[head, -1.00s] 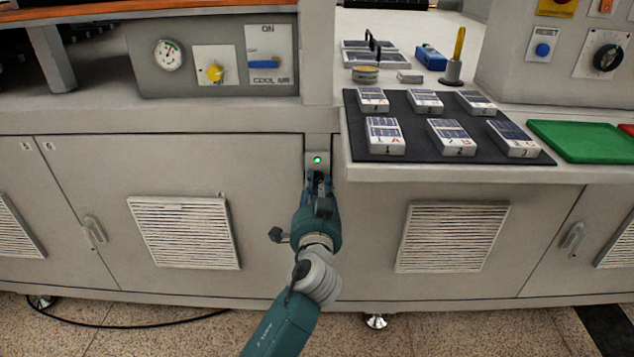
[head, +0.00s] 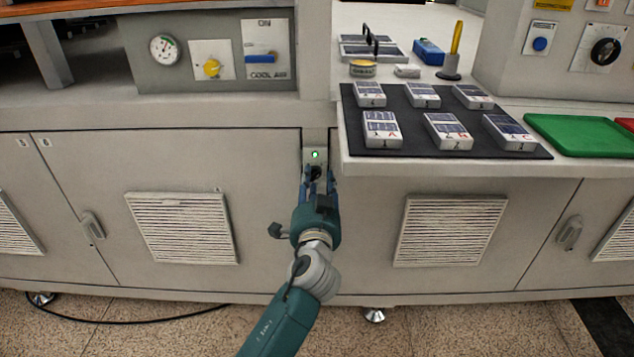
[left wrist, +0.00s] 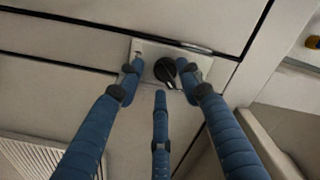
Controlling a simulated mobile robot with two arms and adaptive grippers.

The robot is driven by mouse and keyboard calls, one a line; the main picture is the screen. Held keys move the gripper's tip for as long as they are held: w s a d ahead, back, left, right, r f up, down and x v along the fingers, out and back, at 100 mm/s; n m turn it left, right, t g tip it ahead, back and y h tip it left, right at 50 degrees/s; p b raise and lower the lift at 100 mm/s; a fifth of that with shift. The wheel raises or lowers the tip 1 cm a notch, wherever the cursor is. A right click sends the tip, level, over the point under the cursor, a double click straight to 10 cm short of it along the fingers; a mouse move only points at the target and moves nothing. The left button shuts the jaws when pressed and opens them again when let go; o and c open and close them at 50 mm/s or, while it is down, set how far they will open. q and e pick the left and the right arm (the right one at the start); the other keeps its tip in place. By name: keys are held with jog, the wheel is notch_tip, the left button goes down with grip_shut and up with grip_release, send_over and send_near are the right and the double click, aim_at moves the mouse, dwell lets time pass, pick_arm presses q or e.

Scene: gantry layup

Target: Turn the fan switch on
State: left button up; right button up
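A black rotary knob (left wrist: 166,71) sits on a small light plate (left wrist: 146,47) on the cabinet front; I take it to be the fan switch, though I can read no label. In the head view the knob (head: 315,172) shows as a dark spot below a lit green lamp (head: 315,155). My left gripper (head: 318,177) is in front of the plate with fingers apart. In the left wrist view two blue fingers stand on either side of the knob and a third is below it. Contact cannot be told. My right gripper is not in view.
The worktop edge (head: 470,172) juts out just right of the plate, with a dark mat (head: 400,98) of labelled boxes on it. An upper panel carries a gauge (head: 164,50), a yellow knob (head: 211,68) and a COOL AIR switch (head: 261,57). Vent grilles (head: 180,227) flank my arm.

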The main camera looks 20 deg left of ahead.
pick_arm(q)
jog(key=v, duration=1.2)
jog(key=shift+r, duration=0.1)
